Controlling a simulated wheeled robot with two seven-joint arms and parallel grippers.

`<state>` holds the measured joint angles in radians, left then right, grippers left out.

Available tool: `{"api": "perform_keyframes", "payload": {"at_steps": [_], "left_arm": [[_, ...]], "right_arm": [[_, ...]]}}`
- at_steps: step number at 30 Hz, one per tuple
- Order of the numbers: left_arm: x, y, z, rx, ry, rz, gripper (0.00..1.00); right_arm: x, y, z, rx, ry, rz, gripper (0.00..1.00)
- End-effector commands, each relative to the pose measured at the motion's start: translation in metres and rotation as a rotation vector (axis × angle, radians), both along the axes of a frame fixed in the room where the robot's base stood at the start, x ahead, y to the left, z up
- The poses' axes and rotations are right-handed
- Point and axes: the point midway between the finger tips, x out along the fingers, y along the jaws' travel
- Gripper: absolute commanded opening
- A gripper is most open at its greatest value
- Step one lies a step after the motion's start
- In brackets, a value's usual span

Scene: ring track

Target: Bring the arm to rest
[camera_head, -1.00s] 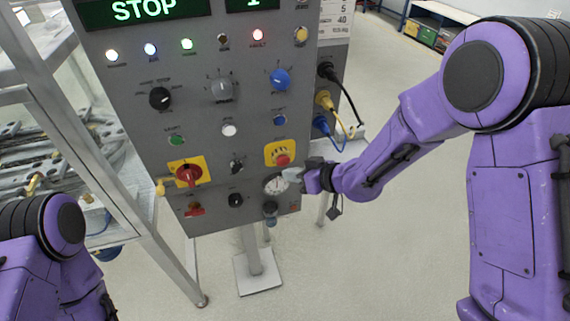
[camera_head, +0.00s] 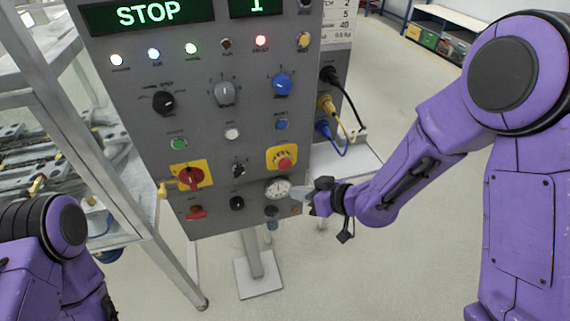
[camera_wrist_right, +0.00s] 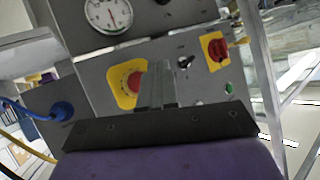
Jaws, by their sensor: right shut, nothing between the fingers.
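My right arm comes in from the right in the head view. Its right gripper (camera_head: 299,192) is shut and empty, just right of the round gauge (camera_head: 277,188) and the lower right edge of the grey control panel (camera_head: 140,130). In the right wrist view the shut fingers (camera_wrist_right: 157,82) point at the panel, overlapping the edge of the red button on its yellow plate (camera_wrist_right: 131,84). I cannot tell the exact gap to the panel. My left arm shows only in part at the lower left; its gripper is out of view.
The panel's screen reads STOP. A red knob on a yellow plate (camera_head: 190,177) is at its lower left. Cables (camera_head: 340,115) plug into its right side, above a small shelf (camera_head: 350,168). A metal rack (camera_head: 130,190) stands left. Open floor (camera_head: 350,265) lies below the right arm.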

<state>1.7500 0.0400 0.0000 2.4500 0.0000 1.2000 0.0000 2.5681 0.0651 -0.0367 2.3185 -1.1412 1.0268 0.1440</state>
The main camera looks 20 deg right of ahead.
Motion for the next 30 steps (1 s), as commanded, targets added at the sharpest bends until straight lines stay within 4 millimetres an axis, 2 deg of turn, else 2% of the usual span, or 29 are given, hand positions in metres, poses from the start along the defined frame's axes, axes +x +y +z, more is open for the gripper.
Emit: {"api": "perform_keyframes", "payload": {"at_steps": [6,10,11,14,15,17,18,20,22,24,27,30], "left_arm": [[0.000,0.000,0.000,0.000,0.000,0.000,0.00],[0.000,0.000,0.000,0.000,0.000,0.000,0.00],[0.000,0.000,-0.002,0.000,0.000,0.000,0.00],[0.000,0.000,-0.012,0.000,0.000,0.000,0.00],[0.000,0.000,-0.015,0.000,0.000,0.000,0.00],[0.000,0.000,-0.020,0.000,0.000,0.000,0.00],[0.000,0.000,-0.023,0.000,0.000,0.000,0.00],[0.000,0.000,-0.028,0.000,0.000,0.000,0.00],[0.000,0.000,-0.034,0.000,0.000,0.000,0.00],[0.000,0.000,-0.039,0.000,0.000,0.000,0.00],[0.000,0.000,-0.044,0.000,0.000,0.000,0.00],[0.000,0.000,-0.046,0.000,0.000,0.000,0.00]], "right_arm": [[0.002,-0.001,0.001,0.000,-0.008,-0.006,0.00],[0.014,-0.019,0.005,0.047,-0.023,-0.173,0.00],[0.015,-0.027,-0.001,0.063,-0.013,-0.241,0.00],[-0.004,-0.062,-0.063,0.082,0.100,-0.511,0.00],[-0.018,-0.075,-0.088,0.074,0.150,-0.604,0.00],[-0.043,-0.093,-0.126,0.047,0.226,-0.730,0.00],[-0.064,-0.104,-0.151,0.020,0.279,-0.806,0.00],[-0.100,-0.119,-0.187,-0.029,0.360,-0.914,0.00],[-0.147,-0.134,-0.223,-0.099,0.453,-1.015,0.00],[-0.192,-0.144,-0.251,-0.168,0.540,-1.081,0.00],[-0.240,-0.147,-0.278,-0.239,0.641,-1.100,0.00],[-0.267,-0.146,-0.290,-0.273,0.699,-1.092,0.00]]}}
